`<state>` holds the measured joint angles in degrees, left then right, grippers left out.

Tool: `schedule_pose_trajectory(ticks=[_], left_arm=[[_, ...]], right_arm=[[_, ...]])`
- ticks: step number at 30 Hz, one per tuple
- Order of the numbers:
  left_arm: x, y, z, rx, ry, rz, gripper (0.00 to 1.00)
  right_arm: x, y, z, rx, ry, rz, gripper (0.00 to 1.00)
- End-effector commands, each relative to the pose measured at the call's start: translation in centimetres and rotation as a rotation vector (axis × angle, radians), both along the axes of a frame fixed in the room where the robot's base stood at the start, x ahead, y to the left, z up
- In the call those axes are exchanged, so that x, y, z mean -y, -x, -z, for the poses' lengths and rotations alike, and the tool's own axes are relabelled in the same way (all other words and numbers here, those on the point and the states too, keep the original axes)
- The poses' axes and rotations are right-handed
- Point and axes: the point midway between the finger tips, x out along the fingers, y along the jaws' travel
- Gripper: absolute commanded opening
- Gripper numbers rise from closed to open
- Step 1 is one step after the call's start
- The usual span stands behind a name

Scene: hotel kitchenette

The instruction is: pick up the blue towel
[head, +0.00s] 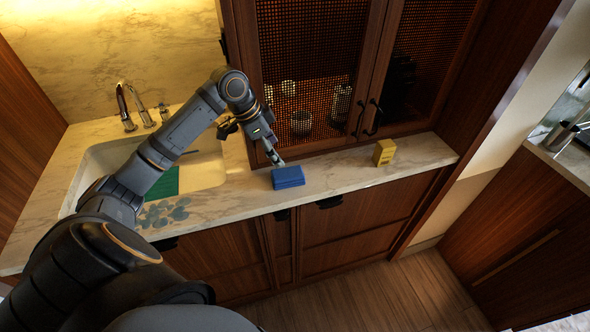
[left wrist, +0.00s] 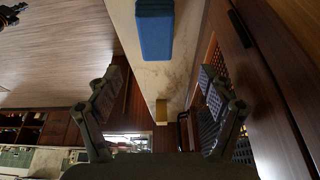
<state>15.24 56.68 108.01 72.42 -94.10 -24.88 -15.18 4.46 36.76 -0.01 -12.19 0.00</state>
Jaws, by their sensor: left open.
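The blue towel (head: 288,177) is a small folded stack on the marble counter, near its front edge, in the head view. In the left wrist view the towel (left wrist: 155,30) shows at the top middle, ahead of the fingers and not between them. My left gripper (head: 279,162) is just behind the towel in the head view, pointing down toward it; whether it touches cannot be told there. In the left wrist view its two fingers (left wrist: 158,95) are spread wide with nothing between them. My right gripper is not in view.
A yellow box (head: 384,152) stands on the counter to the right. A sink (head: 205,168) with a green item (head: 165,183) inside lies left, with a faucet (head: 124,105) behind. Mesh-door cabinets (head: 310,70) rise close behind the towel. The counter between towel and box is clear.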

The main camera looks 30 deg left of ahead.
Motion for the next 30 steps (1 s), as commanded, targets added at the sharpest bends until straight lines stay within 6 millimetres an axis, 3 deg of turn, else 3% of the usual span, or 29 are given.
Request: schedule_pose_trajectory(ticks=[3, 7, 10, 15, 17, 20, 24, 30], left_arm=[[0.5, -0.4, 1.3, -0.002, 0.007, 0.0, 0.81], [1.2, -1.0, 3.5, -0.002, 0.007, 0.0, 0.81], [1.4, -1.3, 4.6, -0.003, 0.005, 0.0, 0.81], [1.5, -1.3, 5.1, -0.003, 0.002, -0.001, 0.81], [1.8, -1.4, 5.6, -0.004, 0.004, -0.001, 0.81], [2.4, -1.5, 7.1, -0.006, 0.007, -0.002, 0.81], [2.9, -2.1, 9.2, -0.003, 0.004, -0.001, 0.81], [3.0, -2.3, 9.9, -0.002, 0.0, -0.001, 0.81]], right_arm=[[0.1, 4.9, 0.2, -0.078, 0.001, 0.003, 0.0], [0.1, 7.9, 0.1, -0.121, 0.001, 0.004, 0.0], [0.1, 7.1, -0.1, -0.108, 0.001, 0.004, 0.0], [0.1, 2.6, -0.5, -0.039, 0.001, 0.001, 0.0], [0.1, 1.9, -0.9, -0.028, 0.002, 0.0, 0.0], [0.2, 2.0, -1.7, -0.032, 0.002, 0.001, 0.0], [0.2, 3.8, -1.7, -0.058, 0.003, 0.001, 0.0], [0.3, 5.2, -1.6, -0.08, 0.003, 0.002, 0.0]])
